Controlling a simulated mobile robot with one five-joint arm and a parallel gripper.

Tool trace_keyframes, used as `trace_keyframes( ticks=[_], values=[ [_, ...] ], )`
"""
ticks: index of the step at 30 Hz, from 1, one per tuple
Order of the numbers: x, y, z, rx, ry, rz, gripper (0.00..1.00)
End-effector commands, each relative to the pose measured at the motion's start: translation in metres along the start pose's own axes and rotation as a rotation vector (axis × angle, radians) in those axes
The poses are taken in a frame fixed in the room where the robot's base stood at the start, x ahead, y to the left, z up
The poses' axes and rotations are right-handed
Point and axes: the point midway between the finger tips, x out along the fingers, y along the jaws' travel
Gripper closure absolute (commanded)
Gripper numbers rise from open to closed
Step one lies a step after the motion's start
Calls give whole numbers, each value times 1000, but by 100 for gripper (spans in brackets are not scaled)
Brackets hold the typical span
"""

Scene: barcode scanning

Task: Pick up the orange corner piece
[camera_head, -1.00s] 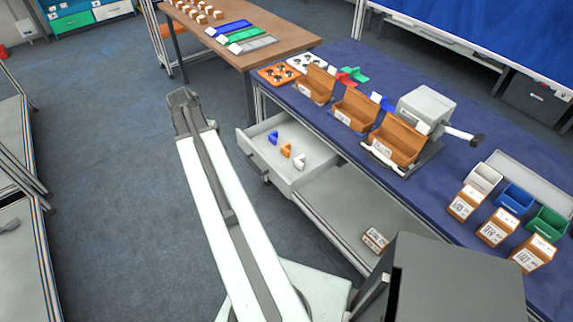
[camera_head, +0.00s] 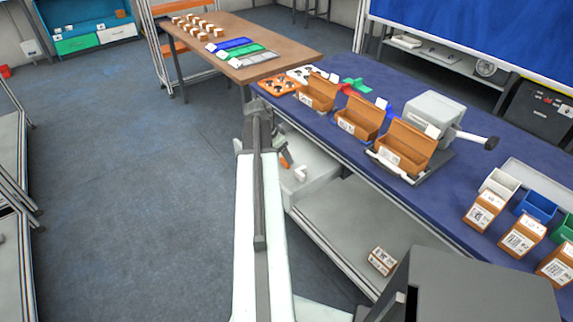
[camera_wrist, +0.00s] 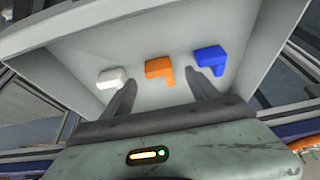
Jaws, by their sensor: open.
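The orange corner piece (camera_wrist: 160,69) lies in the open drawer (camera_wrist: 100,42), between a white corner piece (camera_wrist: 112,77) on the left and a blue corner piece (camera_wrist: 211,60) on the right in the wrist view. My gripper (camera_wrist: 165,88) is open, with one finger on each side below the orange piece, and holds nothing. In the head view the orange piece (camera_head: 285,161) shows beside my arm, with the white piece (camera_head: 300,173) near it. My arm hides the blue piece and most of the drawer's left part there.
The drawer walls stand close around the pieces. Above is the blue tabletop (camera_head: 340,138) with open brown boxes (camera_head: 357,117) along its edge. A small box (camera_head: 381,261) lies on the lower shelf (camera_head: 345,225). The floor at left is clear.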

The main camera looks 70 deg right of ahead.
Motion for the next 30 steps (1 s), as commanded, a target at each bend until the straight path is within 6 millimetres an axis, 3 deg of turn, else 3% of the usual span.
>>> trace_keyframes(
  ticks=[1,6,14,21,30],
  values=[
    [15,1,4,1,0,0,31],
    [44,2,7,1,0,0,31],
    [43,2,4,-1,-1,0,31],
    [43,2,3,1,0,1,95],
    [39,2,2,1,0,1,95]
  ],
)
